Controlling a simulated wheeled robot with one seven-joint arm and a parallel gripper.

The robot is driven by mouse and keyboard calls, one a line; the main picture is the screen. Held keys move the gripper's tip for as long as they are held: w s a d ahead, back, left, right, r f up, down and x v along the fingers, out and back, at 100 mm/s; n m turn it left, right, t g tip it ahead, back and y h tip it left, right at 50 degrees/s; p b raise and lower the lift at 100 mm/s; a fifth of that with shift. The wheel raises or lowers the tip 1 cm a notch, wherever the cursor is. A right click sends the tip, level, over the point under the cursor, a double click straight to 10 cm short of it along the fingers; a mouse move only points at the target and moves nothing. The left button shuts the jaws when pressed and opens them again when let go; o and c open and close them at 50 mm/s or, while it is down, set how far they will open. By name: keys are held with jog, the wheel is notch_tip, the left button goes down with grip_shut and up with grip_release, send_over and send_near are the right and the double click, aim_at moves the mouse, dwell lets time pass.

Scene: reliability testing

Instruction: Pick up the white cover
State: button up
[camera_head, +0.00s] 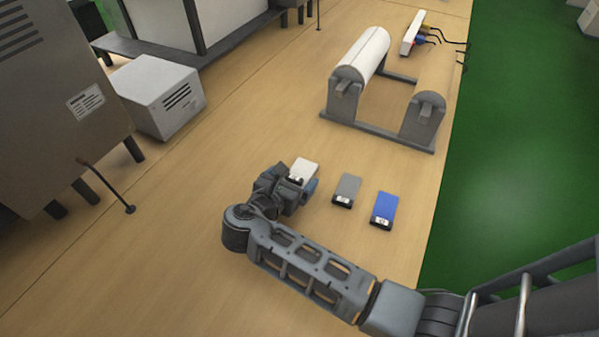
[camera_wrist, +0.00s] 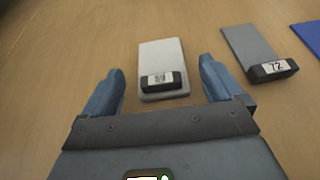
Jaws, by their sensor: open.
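The white cover (camera_head: 304,168) is a flat plate lying on the wooden table, left of two similar plates. In the wrist view the white cover (camera_wrist: 162,56) has a black block with a white label reading about "59" at its near end. My gripper (camera_wrist: 160,77) is open, with one blue-grey finger on each side of the cover's near end and a gap on both sides. In the head view my gripper (camera_head: 298,186) hides the cover's near part. Whether the fingertips touch the table cannot be told.
A grey cover (camera_head: 348,187) labelled "72" and a blue cover (camera_head: 384,207) lie to the right. A roller stand (camera_head: 375,131) stands behind them, with a power strip (camera_head: 412,32) beyond. A white box (camera_head: 160,97) stands at left. The table's right edge borders a green floor.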

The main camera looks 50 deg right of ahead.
jog(key=shift+d+f, duration=0.2)
jog(key=shift+d, duration=0.3)
jog(key=c, duration=1.1)
jog(key=shift+c, duration=0.2)
jog(key=shift+r, duration=0.1)
